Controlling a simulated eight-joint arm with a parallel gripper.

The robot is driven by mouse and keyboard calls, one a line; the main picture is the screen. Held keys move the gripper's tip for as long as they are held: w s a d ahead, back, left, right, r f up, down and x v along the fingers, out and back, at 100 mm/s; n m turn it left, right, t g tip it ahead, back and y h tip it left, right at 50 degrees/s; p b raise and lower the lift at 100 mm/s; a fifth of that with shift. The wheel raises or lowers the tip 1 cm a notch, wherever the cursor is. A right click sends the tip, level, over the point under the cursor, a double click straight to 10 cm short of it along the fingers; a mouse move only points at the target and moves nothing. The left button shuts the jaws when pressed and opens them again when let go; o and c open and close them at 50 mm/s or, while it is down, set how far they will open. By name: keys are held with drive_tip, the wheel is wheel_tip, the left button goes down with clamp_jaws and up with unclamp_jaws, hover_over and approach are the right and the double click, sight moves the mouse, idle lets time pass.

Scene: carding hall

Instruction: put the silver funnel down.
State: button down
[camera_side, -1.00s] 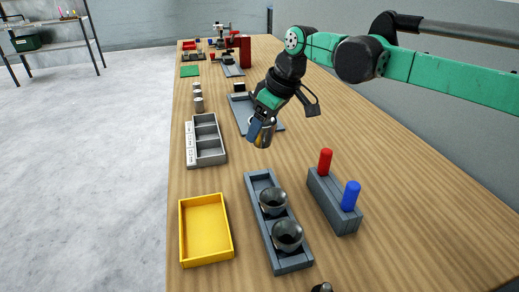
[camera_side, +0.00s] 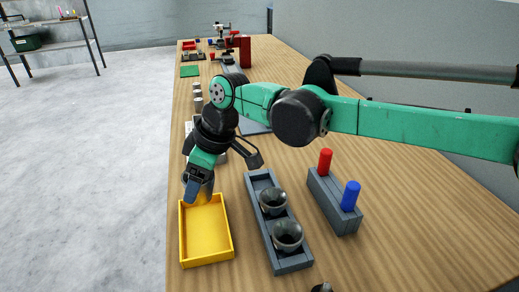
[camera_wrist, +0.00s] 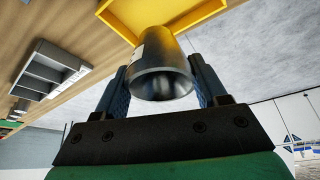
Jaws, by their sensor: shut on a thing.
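My gripper (camera_side: 198,190) is shut on the silver funnel (camera_wrist: 162,68), which sits between the two fingers in the wrist view. The funnel is shiny, with its wide round mouth toward the wrist camera. In the side view my fingers and wrist hide most of it. My gripper points down at the far end of the yellow tray (camera_side: 231,240). The tray is shallow and looks empty. It also shows in the wrist view (camera_wrist: 112,14), beyond the funnel. I cannot tell whether the funnel touches the tray.
A grey rack (camera_side: 292,266) right of the tray holds two dark, shiny cups (camera_side: 273,201). A grey block (camera_side: 330,200) with a red peg (camera_side: 325,161) and a blue peg (camera_side: 350,195) stands further right. A grey compartment box (camera_wrist: 42,72) lies behind my gripper, mostly hidden in the side view.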

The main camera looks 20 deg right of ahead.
drive_tip(key=f, duration=0.8)
drive_tip(key=shift+s+a+f, duration=0.15)
drive_tip(key=shift+s+a, duration=0.15)
drive_tip(key=shift+a, duration=0.1)
drive_tip(key=shift+c, duration=0.2)
unclamp_jaws()
drive_tip(key=shift+f, duration=0.1)
